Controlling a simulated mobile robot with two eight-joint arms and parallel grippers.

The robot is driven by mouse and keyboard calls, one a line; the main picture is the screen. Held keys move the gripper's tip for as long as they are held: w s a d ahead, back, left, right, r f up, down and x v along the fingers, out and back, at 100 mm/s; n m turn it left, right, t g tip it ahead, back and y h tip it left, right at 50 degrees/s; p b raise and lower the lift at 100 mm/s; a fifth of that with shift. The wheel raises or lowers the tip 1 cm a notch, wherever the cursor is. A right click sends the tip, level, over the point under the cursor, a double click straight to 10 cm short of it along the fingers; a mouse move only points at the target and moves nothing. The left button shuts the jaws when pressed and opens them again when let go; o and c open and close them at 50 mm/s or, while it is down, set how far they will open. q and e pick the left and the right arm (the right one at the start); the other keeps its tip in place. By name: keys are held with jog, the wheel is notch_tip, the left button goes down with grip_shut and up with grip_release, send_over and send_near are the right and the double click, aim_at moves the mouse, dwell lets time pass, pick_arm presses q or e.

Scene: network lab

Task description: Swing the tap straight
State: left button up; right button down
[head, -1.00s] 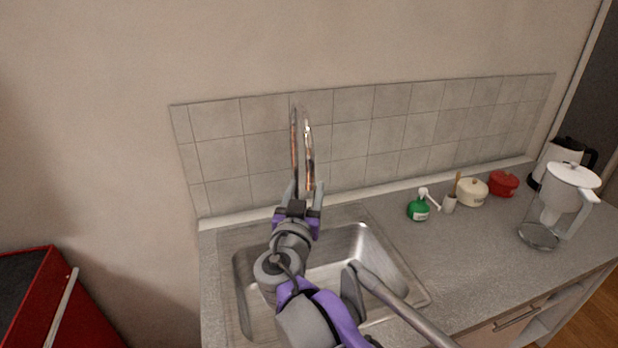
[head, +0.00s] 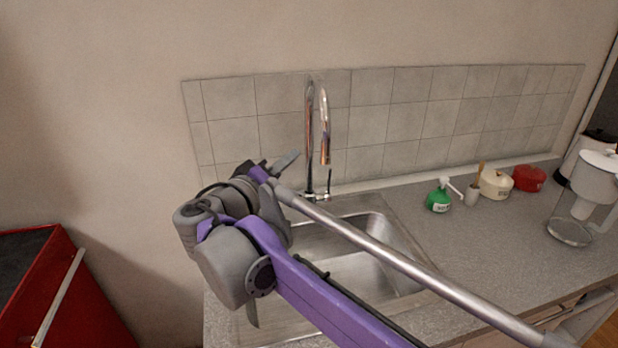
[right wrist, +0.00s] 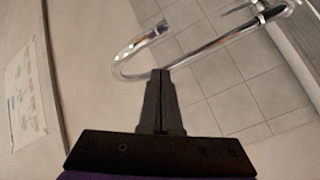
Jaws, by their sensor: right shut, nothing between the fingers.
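The tap (head: 310,130) is a tall chrome gooseneck at the back of the sink, with its spout end (head: 325,150) hanging to the right of the upright pipe and a small lever near its base. My right gripper (head: 290,160) is shut and empty, to the left of the tap's pipe in the head view. In the right wrist view the shut fingers (right wrist: 160,78) point toward the curved chrome spout (right wrist: 200,52); I cannot tell whether they touch it. The sink basin (head: 375,225) is partly hidden by my right arm. My left gripper is not in view.
On the counter (head: 480,240) to the right stand a green soap bottle (head: 439,196), a cup (head: 472,195), a cream pot (head: 495,184), a red pot (head: 529,178) and a coffee maker (head: 597,180). A red cabinet (head: 85,300) is at the lower left. The tiled wall (head: 400,110) is behind the tap.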

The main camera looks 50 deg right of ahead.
jog(key=w+a+f+n+g+b, duration=0.1)
jog(key=w+a+n+g+b, duration=0.2)
jog(key=w+a+n, duration=0.15)
pick_arm(q)
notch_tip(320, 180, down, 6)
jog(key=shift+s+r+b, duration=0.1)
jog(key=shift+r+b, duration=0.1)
jog(key=shift+b, duration=0.3)
pick_arm(e)
jog(key=s+d, duration=0.4)
jog(key=d, duration=0.6)
jog(key=shift+s+d, duration=0.15)
jog(key=shift+r, duration=0.1)
